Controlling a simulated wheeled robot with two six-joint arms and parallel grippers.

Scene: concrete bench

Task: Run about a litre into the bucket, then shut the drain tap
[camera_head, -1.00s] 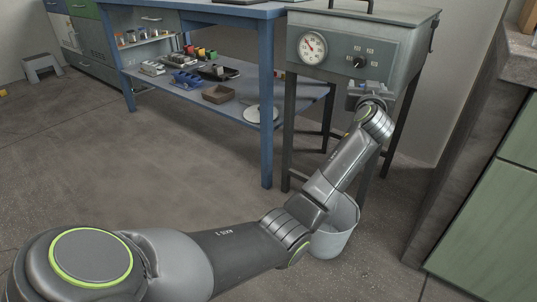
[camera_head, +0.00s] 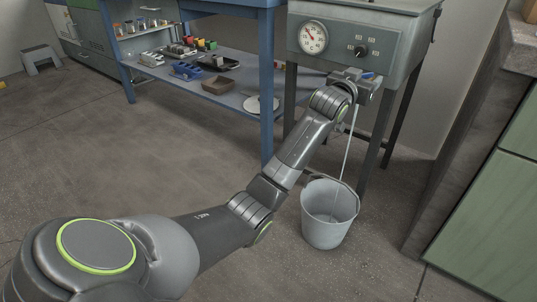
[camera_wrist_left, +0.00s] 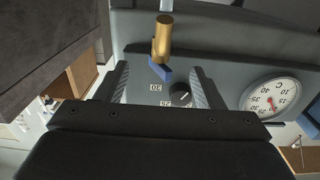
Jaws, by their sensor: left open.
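The grey tank (camera_head: 360,38) has a brass drain tap (camera_wrist_left: 162,38) with a blue lever (camera_wrist_left: 160,72); the lever also shows in the head view (camera_head: 369,75). A thin pale stream (camera_head: 347,145) runs down from the tap into the grey bucket (camera_head: 329,232) on the floor. The stream also shows below the spout in the wrist view (camera_wrist_left: 166,5). My left gripper (camera_head: 354,82) is open at the tap. In the wrist view the lever appears between its spread fingers, with a gap on each side. The bucket's fill level is unclear. My right gripper is out of view.
A round dial (camera_head: 313,38) and a black knob (camera_head: 361,51) are on the tank's front. A blue bench (camera_head: 268,130) with a loaded lower shelf stands to the left. A green cabinet (camera_head: 490,215) is at right. The floor around the bucket is open.

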